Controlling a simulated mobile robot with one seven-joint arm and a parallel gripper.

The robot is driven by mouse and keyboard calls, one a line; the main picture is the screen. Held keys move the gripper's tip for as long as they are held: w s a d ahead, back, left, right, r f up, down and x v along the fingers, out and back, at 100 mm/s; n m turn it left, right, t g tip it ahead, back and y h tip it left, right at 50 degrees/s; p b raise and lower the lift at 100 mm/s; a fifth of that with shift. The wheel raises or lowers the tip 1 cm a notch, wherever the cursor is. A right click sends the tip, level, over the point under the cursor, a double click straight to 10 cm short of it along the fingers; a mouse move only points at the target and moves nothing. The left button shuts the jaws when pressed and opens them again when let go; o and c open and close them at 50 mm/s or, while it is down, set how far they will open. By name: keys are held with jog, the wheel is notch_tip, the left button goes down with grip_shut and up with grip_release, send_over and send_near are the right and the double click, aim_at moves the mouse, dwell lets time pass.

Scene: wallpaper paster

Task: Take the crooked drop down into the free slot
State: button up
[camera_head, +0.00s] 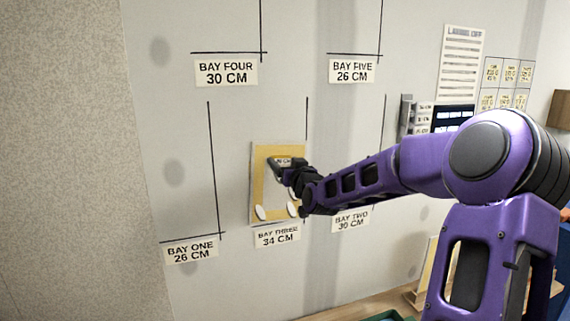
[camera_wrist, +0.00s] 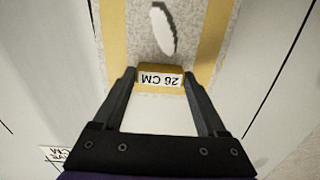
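My arm hides part of the drop's right side.
A wooden rack or board (camera_head: 427,275) stands low right, partly behind my arm. A green-edged tray (camera_head: 385,316) is at the bottom.

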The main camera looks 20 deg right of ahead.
jog(key=c, duration=0.8)
jog(key=shift+s+p, duration=0.45)
jog(key=shift+s, duration=1.95)
jog(key=shift+s, duration=0.2)
jog(key=shift+s+p, duration=0.3)
jog(key=shift+s, duration=3.15)
